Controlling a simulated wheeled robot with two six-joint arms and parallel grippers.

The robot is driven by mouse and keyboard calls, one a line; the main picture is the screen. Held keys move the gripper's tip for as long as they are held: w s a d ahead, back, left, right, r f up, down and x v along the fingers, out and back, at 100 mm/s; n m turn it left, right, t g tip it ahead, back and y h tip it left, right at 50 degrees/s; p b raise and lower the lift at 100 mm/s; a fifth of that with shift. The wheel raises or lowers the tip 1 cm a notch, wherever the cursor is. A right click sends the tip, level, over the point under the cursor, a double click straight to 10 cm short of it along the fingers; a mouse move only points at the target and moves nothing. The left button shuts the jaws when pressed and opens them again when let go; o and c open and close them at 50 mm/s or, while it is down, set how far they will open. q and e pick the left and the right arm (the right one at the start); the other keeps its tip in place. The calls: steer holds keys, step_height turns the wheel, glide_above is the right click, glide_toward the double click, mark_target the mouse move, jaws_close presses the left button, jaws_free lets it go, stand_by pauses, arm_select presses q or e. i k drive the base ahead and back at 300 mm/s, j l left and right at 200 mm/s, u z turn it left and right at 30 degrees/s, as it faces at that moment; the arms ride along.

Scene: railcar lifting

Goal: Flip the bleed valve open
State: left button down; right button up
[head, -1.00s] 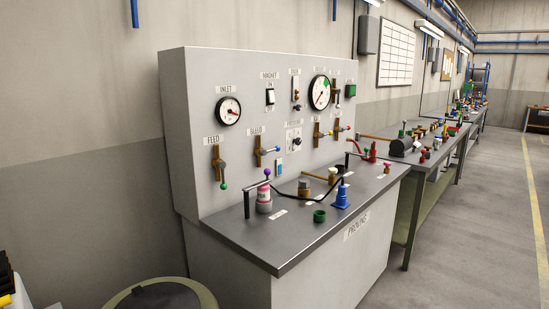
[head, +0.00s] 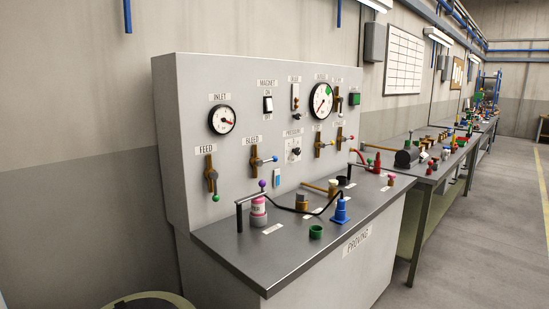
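The bleed valve (head: 256,163) is on the grey panel under the label BLEED. It has a brass body and a grey lever with a blue tip, and the lever points sideways to the right. The feed valve (head: 210,175) is to its left, with its green-tipped lever pointing down. Neither of my grippers is in view.
The inlet gauge (head: 222,120) is above the valves. The proving bench top (head: 255,250) juts out below the panel, carrying a pink-and-white piece (head: 258,211), a blue fitting (head: 341,211) and a green cup (head: 316,232). A round bin (head: 150,300) stands at lower left.

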mark_target(259, 162)
steer(key=i+l, duration=0.25)
steer(key=l, duration=0.2)
steer(key=i+l+u, duration=0.1)
steer(key=i+l, duration=0.15)
steer(key=l, duration=0.15)
steer(key=i+l, duration=0.2)
steer(key=l, duration=0.25)
steer(key=i+l+u, duration=0.1)
steer(key=i+l, duration=0.15)
steer(key=l, duration=0.2)
steer(key=i+l, duration=0.2)
steer(key=l, duration=0.3)
steer(key=i+l+u, duration=0.1)
steer(key=l, duration=0.35)
steer(key=i+l+u, duration=0.1)
steer(key=i+l, duration=0.2)
steer(key=l, duration=0.2)
steer(key=i+l, duration=0.2)
steer(key=l, duration=0.3)
